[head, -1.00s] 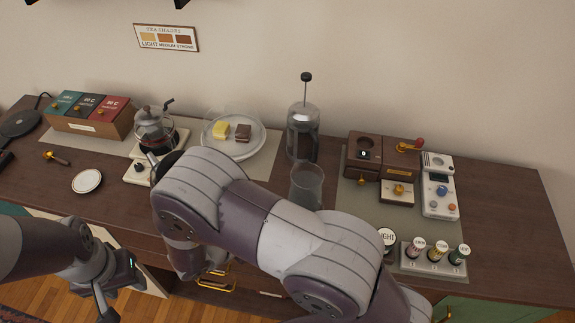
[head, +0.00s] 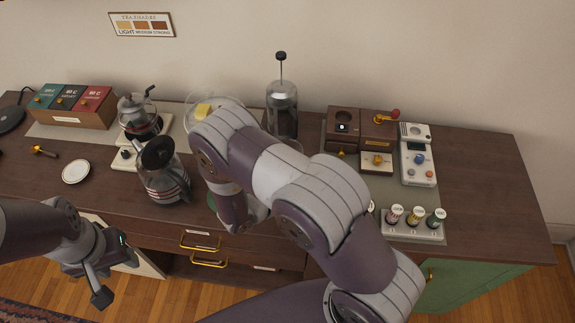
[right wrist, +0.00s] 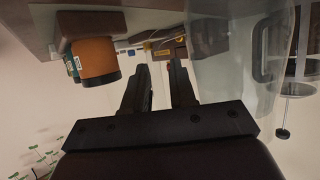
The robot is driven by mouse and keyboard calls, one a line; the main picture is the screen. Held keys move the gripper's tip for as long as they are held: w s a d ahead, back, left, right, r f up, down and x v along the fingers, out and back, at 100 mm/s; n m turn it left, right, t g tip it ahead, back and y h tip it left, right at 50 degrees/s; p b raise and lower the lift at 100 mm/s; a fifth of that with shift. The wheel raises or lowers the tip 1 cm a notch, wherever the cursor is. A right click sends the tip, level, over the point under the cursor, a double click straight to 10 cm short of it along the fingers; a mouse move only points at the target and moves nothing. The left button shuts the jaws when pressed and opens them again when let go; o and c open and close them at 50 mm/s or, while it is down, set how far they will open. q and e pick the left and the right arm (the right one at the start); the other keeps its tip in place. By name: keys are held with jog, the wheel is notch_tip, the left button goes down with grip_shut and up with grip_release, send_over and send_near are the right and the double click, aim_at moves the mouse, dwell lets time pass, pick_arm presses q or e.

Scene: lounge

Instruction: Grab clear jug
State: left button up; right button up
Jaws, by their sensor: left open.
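The clear jug (right wrist: 225,70) shows large in the right wrist view, transparent with a dark handle. In the head view my right arm hides it. My right gripper (right wrist: 160,85) has its two fingers apart with nothing seen between them; the jug is beside them, on the right of that picture. In the head view my right gripper is hidden behind its own arm. My left gripper (head: 112,280) is open and empty in front of the cabinet, low at the left, away from the jug.
A glass pot with a dark lid (head: 165,180) stands left of my right arm. A tall press (head: 282,108) stands behind that arm. A grinder box (head: 342,128), a scale (head: 416,160) and a vial rack (head: 412,232) are at the right. The counter's right end (head: 485,185) is clear.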

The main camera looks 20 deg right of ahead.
jog(key=shift+w, duration=0.1)
jog(key=shift+a, duration=0.1)
jog(key=shift+c, duration=1.2)
grip_shut()
